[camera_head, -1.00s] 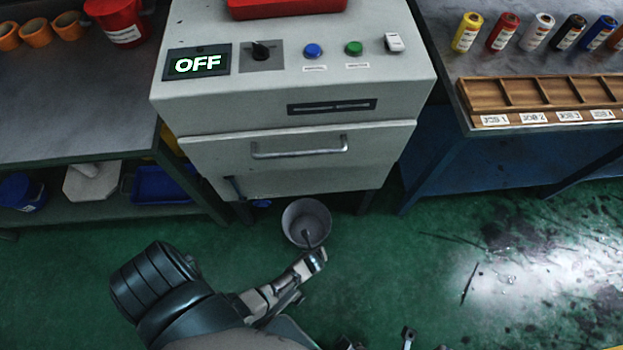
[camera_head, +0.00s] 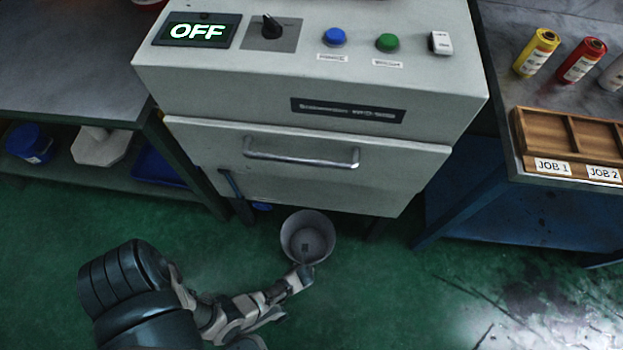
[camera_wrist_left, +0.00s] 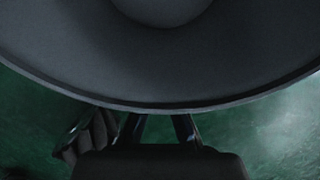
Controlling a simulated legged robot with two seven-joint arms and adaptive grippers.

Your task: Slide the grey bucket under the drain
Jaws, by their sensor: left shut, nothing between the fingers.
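The grey bucket (camera_head: 308,238) stands upright on the green floor at the front lower edge of the grey machine (camera_head: 310,160). Its inside looks empty. In the left wrist view the bucket (camera_wrist_left: 160,70) fills the top, its rim curving across the middle. My left gripper (camera_head: 303,272) is shut and empty at the bucket's near side. In the left wrist view my left gripper (camera_wrist_left: 160,125) shows partly below the rim; I cannot tell whether it touches. A dark pipe (camera_head: 230,183) runs down the machine's left front. I cannot make out the drain opening. My right gripper is out of view.
A blue part (camera_head: 262,206) shows under the machine, left of the bucket. A shelf bench (camera_head: 100,175) stands left and a blue-sided bench (camera_head: 530,215) right, holding a wooden tray (camera_head: 545,178). Floor right of the bucket is open.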

